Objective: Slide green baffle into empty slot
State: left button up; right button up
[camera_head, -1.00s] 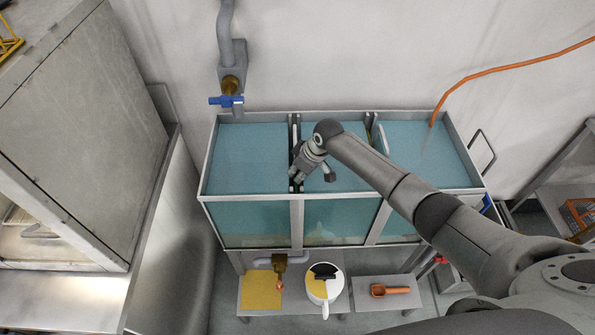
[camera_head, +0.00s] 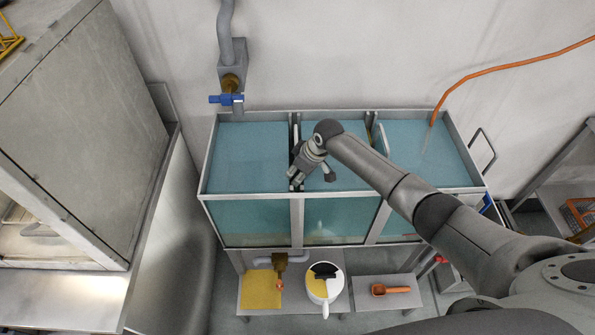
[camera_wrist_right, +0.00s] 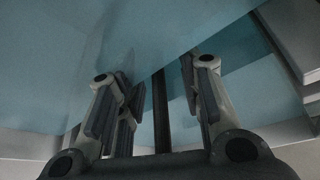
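A three-compartment tank (camera_head: 345,196) of blue-green water stands against the wall. A dark upright slot (camera_head: 295,135) shows at the divider between its left and middle compartments. A pale upright plate edge (camera_head: 383,139) shows at the divider on the right. My right gripper (camera_head: 312,176) is over the front of the left divider. In the right wrist view its fingers (camera_wrist_right: 160,100) are spread apart, with a dark upright bar (camera_wrist_right: 161,112) between them, apparently not touching either finger. I cannot clearly pick out a green baffle. My left gripper is not in view.
A blue-handled valve (camera_head: 227,100) hangs above the tank's back left. A steel cabinet (camera_head: 85,130) stands at the left.

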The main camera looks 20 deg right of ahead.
jog(key=shift+s+f, duration=0.15)
jog(key=shift+f, duration=0.05)
jog(key=v, duration=0.8)
jog(key=shift+r, duration=0.15)
jog(key=shift+r, duration=0.1)
